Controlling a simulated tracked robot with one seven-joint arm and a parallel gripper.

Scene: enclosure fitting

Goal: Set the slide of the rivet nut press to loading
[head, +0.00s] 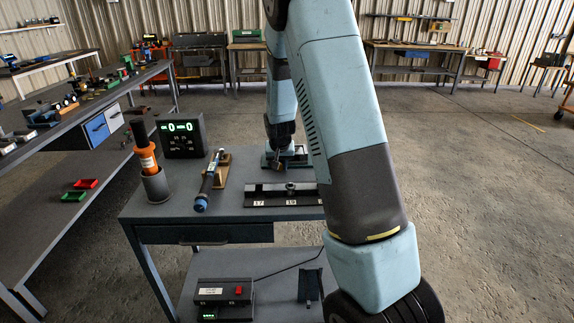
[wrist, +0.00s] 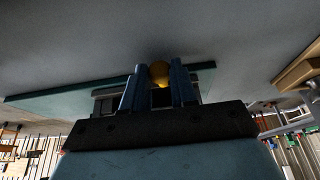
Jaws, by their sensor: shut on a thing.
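The rivet nut press stands near the back right of the grey workbench (head: 230,200); its green base (head: 303,162) shows under my arm's end. Much of the press is hidden by my arm and gripper. In the wrist view a green plate (wrist: 50,93) lies behind the fingers. My gripper (wrist: 158,84) has its two blue fingers on either side of a round brass-coloured knob (wrist: 159,70), shut on it. I take the knob for the slide's handle, but the slide's position cannot be read from these views.
On the bench are a dark rail with number labels (head: 262,189), a blue-ended tool on a wooden rest (head: 208,184), an orange-handled tool in a grey cup (head: 155,189) and a display reading zeros (head: 183,134). A red-buttoned box (head: 222,296) sits on the lower shelf.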

